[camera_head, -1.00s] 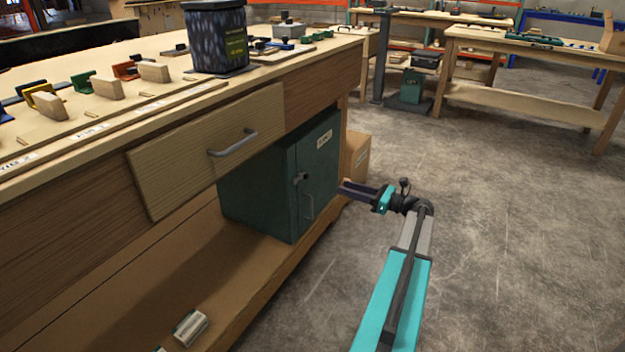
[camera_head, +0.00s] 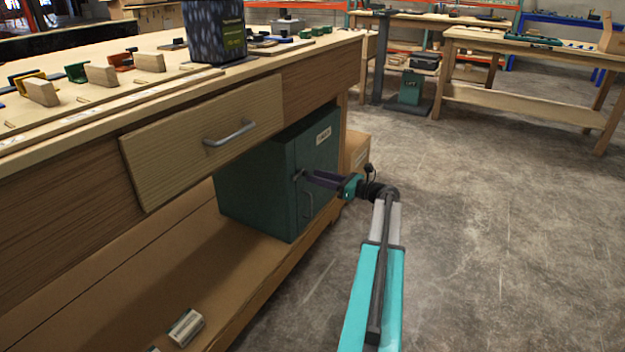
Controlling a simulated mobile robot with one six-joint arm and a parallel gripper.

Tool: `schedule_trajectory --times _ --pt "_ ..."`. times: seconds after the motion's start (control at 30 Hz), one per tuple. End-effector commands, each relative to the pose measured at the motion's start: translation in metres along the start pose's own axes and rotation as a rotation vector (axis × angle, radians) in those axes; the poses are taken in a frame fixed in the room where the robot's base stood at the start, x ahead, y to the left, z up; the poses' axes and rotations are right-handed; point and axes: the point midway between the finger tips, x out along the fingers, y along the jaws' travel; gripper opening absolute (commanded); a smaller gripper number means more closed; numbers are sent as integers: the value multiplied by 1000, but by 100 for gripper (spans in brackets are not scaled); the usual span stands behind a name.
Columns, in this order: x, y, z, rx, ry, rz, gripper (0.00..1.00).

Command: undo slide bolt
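The green cabinet (camera_head: 262,185) stands on the lower shelf under the workbench, its door facing right with a pale label (camera_head: 323,135) near the top. The small slide bolt (camera_head: 298,175) sits at the door's left edge, partly hidden by my fingertips. A thin door handle (camera_head: 309,206) is below it. My gripper (camera_head: 307,176) reaches in from the right in front of the door, at the bolt's height. Its two dark fingers look apart, with their tips close to the bolt. I cannot tell whether they touch it.
A wooden drawer (camera_head: 205,142) with a grey handle (camera_head: 230,133) is above and left of the cabinet. A cardboard box (camera_head: 355,150) stands behind the cabinet. A small metal part (camera_head: 186,327) lies on the lower shelf. The concrete floor (camera_head: 500,230) to the right is clear.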

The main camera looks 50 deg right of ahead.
Motion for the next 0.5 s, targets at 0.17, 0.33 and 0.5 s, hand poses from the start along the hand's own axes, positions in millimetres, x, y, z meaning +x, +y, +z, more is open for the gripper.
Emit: schedule_trajectory --times 0.17,0.33,0.5 --pt "18 0 -1 -1 0 1 36" --pt "24 0 0 -1 0 0 36" --pt "25 0 0 -1 0 0 36"
